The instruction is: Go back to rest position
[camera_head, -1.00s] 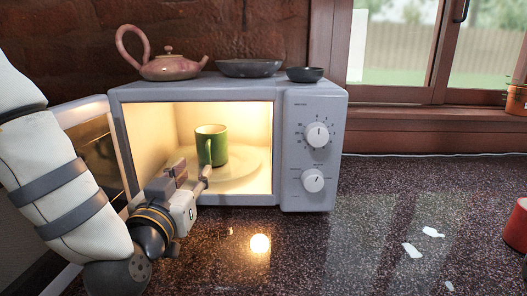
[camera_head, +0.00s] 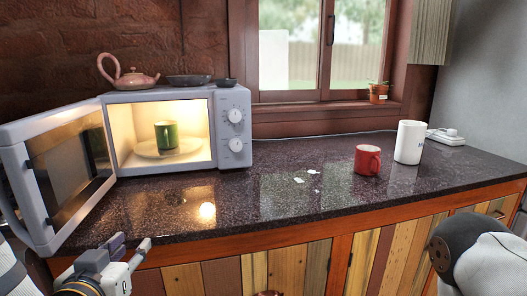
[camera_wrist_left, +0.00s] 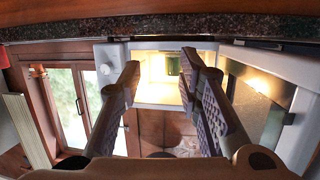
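My left gripper (camera_head: 132,243) is in the lower left of the head view, in front of the counter edge and outside the microwave. In the left wrist view its two fingers (camera_wrist_left: 161,65) stand wide apart with nothing between them. The green mug (camera_head: 166,136) stands upright on the plate (camera_head: 143,150) inside the lit microwave (camera_head: 232,158); the mug also shows upside down in the wrist view (camera_wrist_left: 173,64). Part of my right arm shows at the lower right of the head view; its gripper is not visible.
The microwave door (camera_head: 50,235) hangs open to the left, close behind my left gripper. A red mug (camera_head: 366,160) and a white mug (camera_head: 409,142) stand on the counter (camera_head: 270,190) at right. A teapot (camera_head: 133,81) and bowls (camera_head: 187,80) sit on the microwave.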

